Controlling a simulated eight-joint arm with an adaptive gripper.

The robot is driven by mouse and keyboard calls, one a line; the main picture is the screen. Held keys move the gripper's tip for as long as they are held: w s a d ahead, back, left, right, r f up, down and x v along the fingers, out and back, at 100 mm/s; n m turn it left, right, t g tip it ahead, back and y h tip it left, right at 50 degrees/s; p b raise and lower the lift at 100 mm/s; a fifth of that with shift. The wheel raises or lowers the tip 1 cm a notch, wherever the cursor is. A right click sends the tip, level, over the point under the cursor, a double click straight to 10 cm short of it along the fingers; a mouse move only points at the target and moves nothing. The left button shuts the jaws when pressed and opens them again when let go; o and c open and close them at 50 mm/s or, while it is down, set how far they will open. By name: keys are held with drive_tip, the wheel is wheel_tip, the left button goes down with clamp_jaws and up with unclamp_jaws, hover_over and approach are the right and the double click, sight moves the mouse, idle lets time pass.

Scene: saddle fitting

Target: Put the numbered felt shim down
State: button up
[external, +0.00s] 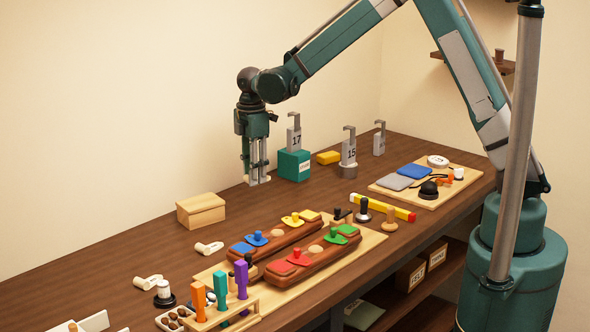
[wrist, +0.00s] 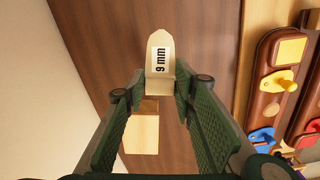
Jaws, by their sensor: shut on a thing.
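The numbered felt shim is a pale piece marked "9 mm" (wrist: 160,57) in the wrist view. My gripper (wrist: 158,86) is shut on it, with the shim sticking out past the fingertips. In the external view my gripper (external: 257,166) points down above the back part of the table, left of the teal block. The pale end of the shim (external: 259,180) shows low at the fingertips. I cannot tell whether it touches the table.
A light wooden box (external: 201,210) stands at the left of my gripper. A teal block (external: 294,164) with a tag marked 17 stands at the right. In front, brown saddle-like parts (external: 312,256) with coloured pieces lie on a board. Bare table (external: 290,200) lies between.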

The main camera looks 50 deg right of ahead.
drive_tip(key=w+a+r+n+p, duration=0.1)
drive_tip(key=w+a+r+p, duration=0.2)
drive_tip(key=a, duration=0.6)
drive_tip(key=w+a+r+n+p, duration=0.1)
drive_tip(key=w+a+r+p, duration=0.2)
drive_tip(key=a, duration=0.6)
drive_tip(key=shift+w+r, duration=0.5)
drive_tip(key=shift+w, duration=0.3)
drive_tip(key=shift+f, duration=0.1)
hover_over(195, 203)
drive_tip(key=shift+a+f+p, duration=0.1)
drive_tip(key=shift+f+p, duration=0.25)
drive_tip(key=shift+f, duration=2.7)
drive_tip(key=shift+f, duration=0.15)
drive_tip(key=shift+f, duration=1.7)
drive_tip(key=shift+f, duration=0.15)
